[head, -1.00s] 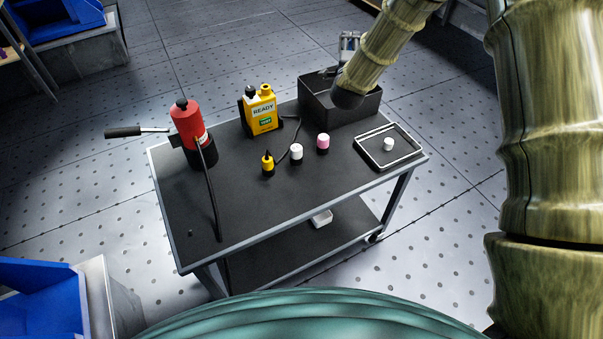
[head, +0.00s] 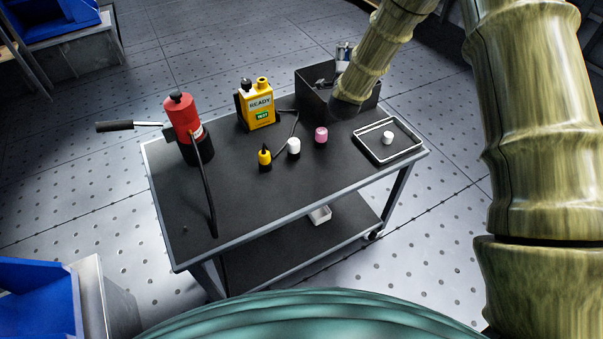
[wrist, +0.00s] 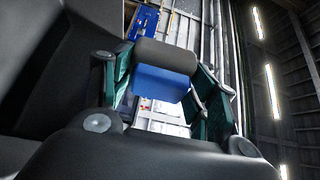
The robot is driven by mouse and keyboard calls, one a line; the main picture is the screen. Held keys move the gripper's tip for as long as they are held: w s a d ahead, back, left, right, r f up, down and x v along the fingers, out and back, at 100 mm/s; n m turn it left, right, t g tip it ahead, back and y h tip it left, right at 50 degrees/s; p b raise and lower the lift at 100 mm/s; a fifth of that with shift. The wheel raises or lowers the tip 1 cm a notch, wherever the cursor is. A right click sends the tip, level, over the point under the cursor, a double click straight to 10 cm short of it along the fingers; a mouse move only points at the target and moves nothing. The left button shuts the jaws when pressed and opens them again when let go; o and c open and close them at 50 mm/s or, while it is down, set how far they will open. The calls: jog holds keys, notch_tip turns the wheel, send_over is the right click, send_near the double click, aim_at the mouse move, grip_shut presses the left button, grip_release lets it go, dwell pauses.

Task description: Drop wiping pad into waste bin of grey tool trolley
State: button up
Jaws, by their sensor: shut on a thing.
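The grey tool trolley (head: 240,190) stands in the middle of the head view, with a dark top. An open black box (head: 309,102), seemingly the waste bin, stands at its far right corner. My arm reaches over this box, and its dark end covers the box's front right part. In the wrist view, my gripper (wrist: 163,76) is shut on the wiping pad (wrist: 160,86), a small block with a blue face and a dark grey one. In the head view the arm hides most of the gripper; small grey parts show at the box's back rim. The pad cannot be made out there.
A red bottle-like tool (head: 182,122) with a black handle, a yellow "READY" device (head: 258,108) and a yellow bottle (head: 265,160) stand on the trolley. White (head: 293,148) and pink (head: 321,135) pots stand near a shallow tray (head: 375,150). The front of the top is mostly clear.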

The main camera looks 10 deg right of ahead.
jog(key=o, duration=1)
jog(key=shift+s, duration=0.1)
jog(key=v, duration=1.1)
jog(key=shift+s, duration=0.4)
jog(key=shift+a, duration=0.1)
